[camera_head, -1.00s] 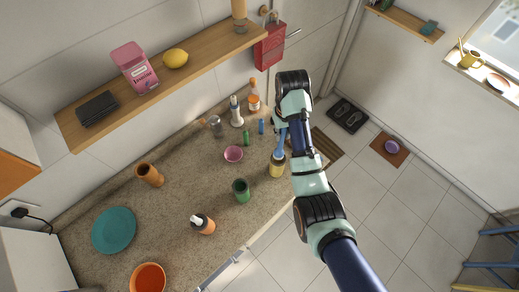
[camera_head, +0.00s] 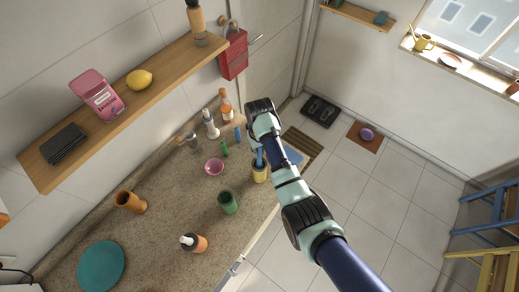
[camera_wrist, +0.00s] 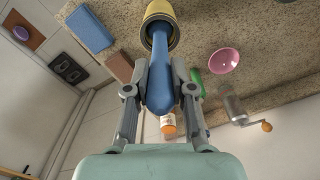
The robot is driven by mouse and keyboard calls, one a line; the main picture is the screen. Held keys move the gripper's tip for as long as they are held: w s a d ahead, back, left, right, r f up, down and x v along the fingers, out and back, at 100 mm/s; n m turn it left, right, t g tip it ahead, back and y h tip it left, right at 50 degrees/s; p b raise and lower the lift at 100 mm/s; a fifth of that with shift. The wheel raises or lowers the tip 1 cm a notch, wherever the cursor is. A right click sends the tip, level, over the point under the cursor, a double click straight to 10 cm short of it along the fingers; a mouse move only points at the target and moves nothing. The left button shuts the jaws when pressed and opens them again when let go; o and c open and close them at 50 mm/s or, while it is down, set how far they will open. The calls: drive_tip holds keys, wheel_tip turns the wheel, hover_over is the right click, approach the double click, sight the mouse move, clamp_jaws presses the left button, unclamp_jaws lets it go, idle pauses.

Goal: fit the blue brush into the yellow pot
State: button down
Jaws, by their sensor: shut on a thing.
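The yellow pot (camera_head: 260,175) stands on the counter near its right edge, under my arm. It also shows at the top of the wrist view (camera_wrist: 158,10), its dark opening facing me. The blue brush (camera_wrist: 160,75) lies between my fingers, and its far end is inside the pot's mouth. It shows as a short blue piece above the pot in the head view (camera_head: 259,157). My gripper (camera_wrist: 160,82) is shut on the brush's blue handle. How deep the brush reaches is hidden by the pot's rim.
A pink bowl (camera_head: 214,167) and a green cup (camera_head: 228,202) stand left of the pot. A blue block (camera_wrist: 90,28) lies near the pot in the wrist view. Several bottles (camera_head: 211,125) stand behind. The counter's middle left is fairly clear.

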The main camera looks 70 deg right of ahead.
drive_tip(key=c, duration=1)
unclamp_jaws()
wheel_tip(320, 180, up, 12)
drive_tip(key=p, duration=0.4)
drive_tip(key=shift+r, duration=0.1)
drive_tip(key=shift+w, duration=0.1)
